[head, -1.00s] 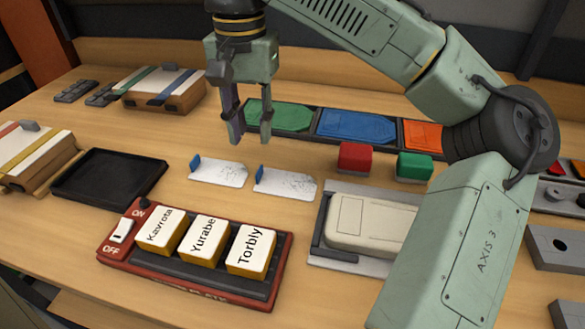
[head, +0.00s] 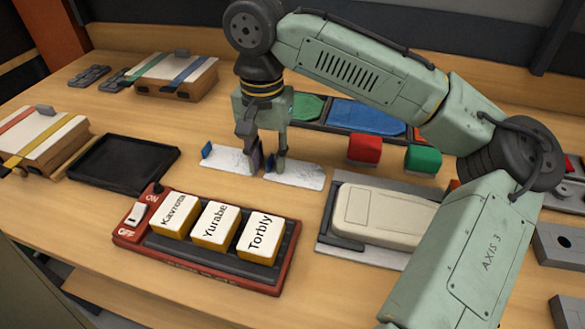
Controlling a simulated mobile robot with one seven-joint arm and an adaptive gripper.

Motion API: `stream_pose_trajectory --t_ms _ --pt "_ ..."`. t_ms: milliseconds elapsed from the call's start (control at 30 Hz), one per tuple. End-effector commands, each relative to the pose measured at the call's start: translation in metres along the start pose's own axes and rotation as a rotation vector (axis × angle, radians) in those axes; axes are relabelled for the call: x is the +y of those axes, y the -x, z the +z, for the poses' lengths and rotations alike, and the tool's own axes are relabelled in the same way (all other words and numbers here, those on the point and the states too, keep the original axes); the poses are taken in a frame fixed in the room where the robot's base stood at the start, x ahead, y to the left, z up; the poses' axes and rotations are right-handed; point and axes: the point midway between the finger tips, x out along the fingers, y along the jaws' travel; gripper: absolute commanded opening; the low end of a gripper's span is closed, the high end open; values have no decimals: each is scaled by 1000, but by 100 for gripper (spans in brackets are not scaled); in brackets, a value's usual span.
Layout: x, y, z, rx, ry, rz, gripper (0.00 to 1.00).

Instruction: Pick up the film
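Two thin white sheets with grey scribbled marks, which look like films, lie side by side on the wooden table. The left film (head: 228,161) has an upright blue tab (head: 207,150) at its left end. The right film (head: 298,175) has its left end partly hidden by my gripper (head: 268,167). My gripper points down, its fingertips low at that left end, one on each side of the right film's blue tab, which shows only in part. The fingers stand apart. Contact with the tab cannot be made out.
A red switch panel (head: 128,236) with blocks labelled Kavrota, Yurabe and Torbly stands in front. A red block (head: 364,149) and a green block (head: 423,159) stand to the right, behind a beige device (head: 385,213). A black tray (head: 122,165) lies left.

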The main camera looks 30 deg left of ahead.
Motion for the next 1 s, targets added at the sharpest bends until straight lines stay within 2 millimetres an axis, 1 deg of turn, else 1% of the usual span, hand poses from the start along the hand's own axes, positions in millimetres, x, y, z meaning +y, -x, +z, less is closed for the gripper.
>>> stream_pose_trajectory --t_ms 33,67,433,800,867,967,1000 --pt "0 0 0 0 0 0 26" --pt "0 0 0 0 0 0 24" --pt "0 0 0 0 0 0 0" --pt "0 2 0 0 0 0 0" --pt "-1 6 0 1 0 -1 0" --pt "-1 20 0 2 0 -1 0" --pt "-1 28 0 2 1 -2 0"
